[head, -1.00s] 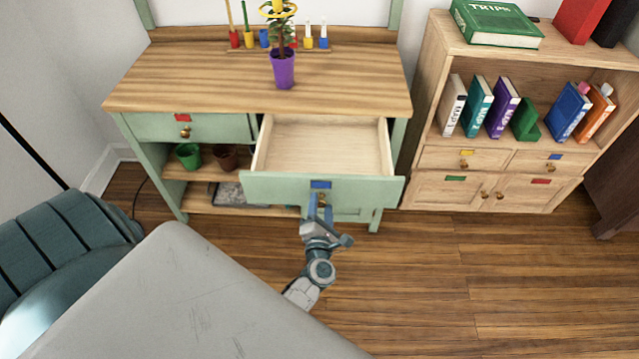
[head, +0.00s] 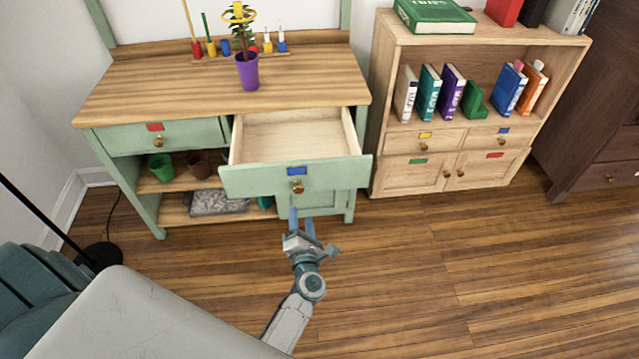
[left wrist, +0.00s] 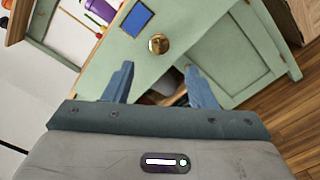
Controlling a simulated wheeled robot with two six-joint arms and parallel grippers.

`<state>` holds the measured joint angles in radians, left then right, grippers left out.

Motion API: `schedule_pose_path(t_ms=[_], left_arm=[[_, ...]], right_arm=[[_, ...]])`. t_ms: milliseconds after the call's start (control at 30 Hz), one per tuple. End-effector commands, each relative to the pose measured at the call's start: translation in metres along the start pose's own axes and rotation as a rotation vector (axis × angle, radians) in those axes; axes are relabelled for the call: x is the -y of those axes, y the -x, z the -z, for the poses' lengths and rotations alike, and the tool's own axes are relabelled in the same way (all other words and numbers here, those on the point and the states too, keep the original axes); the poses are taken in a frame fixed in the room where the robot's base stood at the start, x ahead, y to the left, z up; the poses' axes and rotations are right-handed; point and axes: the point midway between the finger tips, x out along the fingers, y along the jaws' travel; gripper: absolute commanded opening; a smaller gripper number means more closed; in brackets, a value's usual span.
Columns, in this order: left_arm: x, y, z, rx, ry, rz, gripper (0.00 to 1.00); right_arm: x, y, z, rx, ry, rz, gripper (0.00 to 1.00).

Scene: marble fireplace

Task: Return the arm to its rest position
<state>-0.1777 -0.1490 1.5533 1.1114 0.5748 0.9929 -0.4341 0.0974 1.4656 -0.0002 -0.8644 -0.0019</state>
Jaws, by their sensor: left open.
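My left gripper (head: 301,222) is open and empty in the head view, just in front of and below the pulled-out drawer (head: 240,183). Its blue fingers stand apart in the left wrist view (left wrist: 157,80), with nothing between them. The drawer's round brass knob (head: 297,187) is beyond the fingertips and clear of them; it also shows in the left wrist view (left wrist: 158,44). A blue label (head: 297,171) sits above the knob. The drawer is open and its visible inside is empty. My right gripper is not in view.
The green workbench (head: 160,98) has a purple pot (head: 247,72) with a plant on top. A wooden bookcase (head: 383,108) stands to the right, and a dark cabinet (head: 590,120) beyond it. A thin black lamp pole (head: 45,219) is at the left. The wooden floor (head: 430,280) at front right is clear.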

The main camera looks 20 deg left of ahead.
Motion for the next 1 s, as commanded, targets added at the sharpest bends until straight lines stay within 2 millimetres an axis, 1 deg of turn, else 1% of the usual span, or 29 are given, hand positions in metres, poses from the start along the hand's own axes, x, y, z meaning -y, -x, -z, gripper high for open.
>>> schedule_pose_path(t_ms=[167,267,333,367,400,433,467,500,567,600,667,700,767,800,833,900,1000], left_arm=[[0.001,0.000,0.001,0.002,-0.007,0.003,0.51],[0.013,0.005,0.005,0.034,-0.104,0.046,0.51],[0.036,0.014,0.015,0.092,-0.273,0.123,0.51],[0.049,0.020,0.022,0.127,-0.371,0.169,0.51],[0.069,0.031,0.034,0.181,-0.512,0.236,0.51],[0.084,0.040,0.045,0.225,-0.624,0.292,0.51],[0.099,0.051,0.058,0.272,-0.736,0.348,0.51],[0.118,0.067,0.076,0.335,-0.881,0.423,0.51],[0.143,0.092,0.107,0.431,-1.081,0.532,0.51],[0.156,0.109,0.129,0.495,-1.205,0.603,0.51],[0.172,0.136,0.164,0.593,-1.376,0.708,0.51],[0.179,0.154,0.187,0.660,-1.483,0.778,0.51],[0.186,0.182,0.224,0.762,-1.629,0.883,0.51],[0.188,0.200,0.247,0.831,-1.719,0.949,0.51],[0.187,0.213,0.265,0.883,-1.781,1.000,0.51],[0.184,0.241,0.303,0.998,-1.905,1.108,0.51],[0.174,0.272,0.346,1.139,-2.033,1.235,0.51]], right_arm=[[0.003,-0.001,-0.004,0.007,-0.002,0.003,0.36],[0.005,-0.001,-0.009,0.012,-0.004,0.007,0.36],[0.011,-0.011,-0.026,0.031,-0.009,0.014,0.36],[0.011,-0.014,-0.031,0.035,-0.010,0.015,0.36],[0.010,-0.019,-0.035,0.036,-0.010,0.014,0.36],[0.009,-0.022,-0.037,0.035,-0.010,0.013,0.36],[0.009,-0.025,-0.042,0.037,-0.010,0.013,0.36],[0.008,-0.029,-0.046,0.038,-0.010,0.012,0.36],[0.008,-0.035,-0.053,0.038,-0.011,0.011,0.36],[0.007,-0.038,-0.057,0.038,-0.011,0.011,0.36],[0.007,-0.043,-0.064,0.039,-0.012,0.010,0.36],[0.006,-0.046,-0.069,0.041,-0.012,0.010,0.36],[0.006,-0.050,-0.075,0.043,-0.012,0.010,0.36],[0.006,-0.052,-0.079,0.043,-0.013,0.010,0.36],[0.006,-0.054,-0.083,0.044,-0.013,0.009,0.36],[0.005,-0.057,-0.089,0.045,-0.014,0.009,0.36],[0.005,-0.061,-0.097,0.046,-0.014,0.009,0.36]])
